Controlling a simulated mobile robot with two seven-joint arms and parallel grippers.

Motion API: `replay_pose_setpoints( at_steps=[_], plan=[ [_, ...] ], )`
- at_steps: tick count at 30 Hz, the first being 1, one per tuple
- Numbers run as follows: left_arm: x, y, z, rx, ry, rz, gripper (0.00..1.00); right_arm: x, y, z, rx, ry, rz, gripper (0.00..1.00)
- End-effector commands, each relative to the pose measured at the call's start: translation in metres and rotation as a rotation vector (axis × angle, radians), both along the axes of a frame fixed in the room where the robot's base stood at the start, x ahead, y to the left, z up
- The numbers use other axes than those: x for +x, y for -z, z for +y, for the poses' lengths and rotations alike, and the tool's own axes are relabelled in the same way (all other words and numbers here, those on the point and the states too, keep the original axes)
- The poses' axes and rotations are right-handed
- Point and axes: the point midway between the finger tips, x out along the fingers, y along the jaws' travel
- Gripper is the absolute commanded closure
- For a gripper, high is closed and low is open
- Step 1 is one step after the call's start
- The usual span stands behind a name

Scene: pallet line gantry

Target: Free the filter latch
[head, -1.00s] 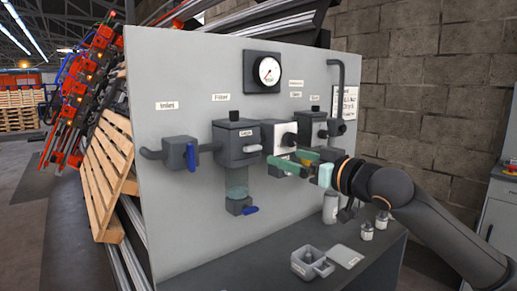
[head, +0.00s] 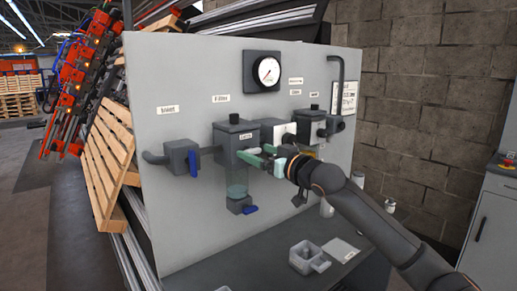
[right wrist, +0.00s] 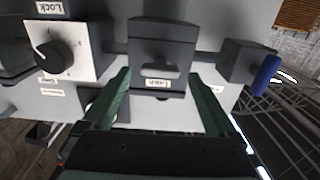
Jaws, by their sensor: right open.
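The filter (head: 228,142) is a dark grey block on the panel, with a clear greenish bowl (head: 237,182) below it. In the right wrist view, the filter block (right wrist: 163,45) is straight ahead, and its grey latch (right wrist: 156,70) sits above a white "Latch" label (right wrist: 160,84). In the head view my green fingers partly hide the latch. My right gripper (head: 254,154) is open at the filter's front. In the right wrist view its green fingers stand apart on either side of the latch, with a gap to each. My left gripper is not in view.
A knob unit with a white face (right wrist: 68,50) stands beside the filter. On the other side is the inlet valve (head: 180,157) with a blue handle. A gauge (head: 267,71) is above. A small grey open box (head: 307,258) and a plate (head: 340,250) lie on the bench.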

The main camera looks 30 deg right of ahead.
Motion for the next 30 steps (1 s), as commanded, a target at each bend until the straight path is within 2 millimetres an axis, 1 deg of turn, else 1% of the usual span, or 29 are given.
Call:
replay_pose_setpoints(
  at_steps=[3, 10, 30],
  plan=[
    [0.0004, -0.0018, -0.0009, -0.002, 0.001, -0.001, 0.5, 0.0035, -0.0005, 0.0005, -0.001, 0.0, 0.0, 0.07],
    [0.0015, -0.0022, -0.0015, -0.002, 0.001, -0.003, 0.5, 0.0036, 0.0002, 0.0004, -0.001, 0.0, 0.0, 0.07],
    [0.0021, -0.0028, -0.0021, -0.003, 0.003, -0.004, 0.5, 0.0033, 0.0003, 0.0005, -0.001, 0.0, 0.001, 0.83]
  ],
)
